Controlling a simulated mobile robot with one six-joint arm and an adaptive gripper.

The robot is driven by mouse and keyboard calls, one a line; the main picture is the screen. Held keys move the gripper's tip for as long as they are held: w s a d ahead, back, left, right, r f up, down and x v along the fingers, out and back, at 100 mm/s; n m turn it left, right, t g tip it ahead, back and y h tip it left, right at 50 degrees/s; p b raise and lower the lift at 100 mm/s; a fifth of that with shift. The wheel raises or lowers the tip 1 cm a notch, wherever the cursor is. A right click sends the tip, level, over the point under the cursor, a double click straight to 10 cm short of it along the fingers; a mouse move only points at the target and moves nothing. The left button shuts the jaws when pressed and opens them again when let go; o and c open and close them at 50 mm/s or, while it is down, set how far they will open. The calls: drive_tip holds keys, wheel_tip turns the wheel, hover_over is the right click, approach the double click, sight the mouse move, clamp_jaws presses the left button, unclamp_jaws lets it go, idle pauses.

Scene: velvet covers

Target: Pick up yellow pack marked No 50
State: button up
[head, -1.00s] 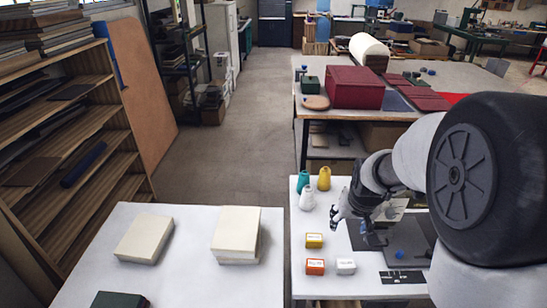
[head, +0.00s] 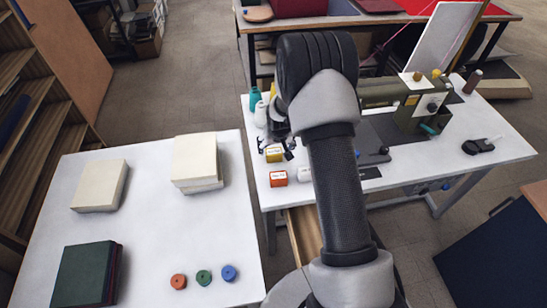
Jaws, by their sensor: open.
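The yellow pack (head: 273,155) is a small box on the white sewing table (head: 480,158), behind an orange pack (head: 278,178). Its marking is too small to read. My gripper (head: 276,148) is open and empty, with its dark fingers pointing down at the yellow pack's far side in the picture. I cannot tell whether they touch it. A white pack (head: 304,174) stands right of the orange one, partly hidden by my arm.
A teal thread cone (head: 254,99) and a white cone (head: 260,115) stand behind the packs. A sewing machine (head: 415,100) is to the right. The left table (head: 150,240) holds cream blocks (head: 195,160), a green book stack (head: 85,273) and several small coloured rolls.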

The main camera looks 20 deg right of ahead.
sight(274, 151)
drive_tip(key=b+x, duration=0.2)
drive_tip(key=x, duration=0.4)
drive_tip(key=shift+w+a+f, duration=0.1)
drive_tip(key=shift+a+f, duration=0.05)
drive_tip(key=shift+f, duration=0.2)
drive_tip(key=shift+r, duration=0.1)
drive_tip(key=shift+c, duration=0.5)
drive_tip(key=c, duration=1)
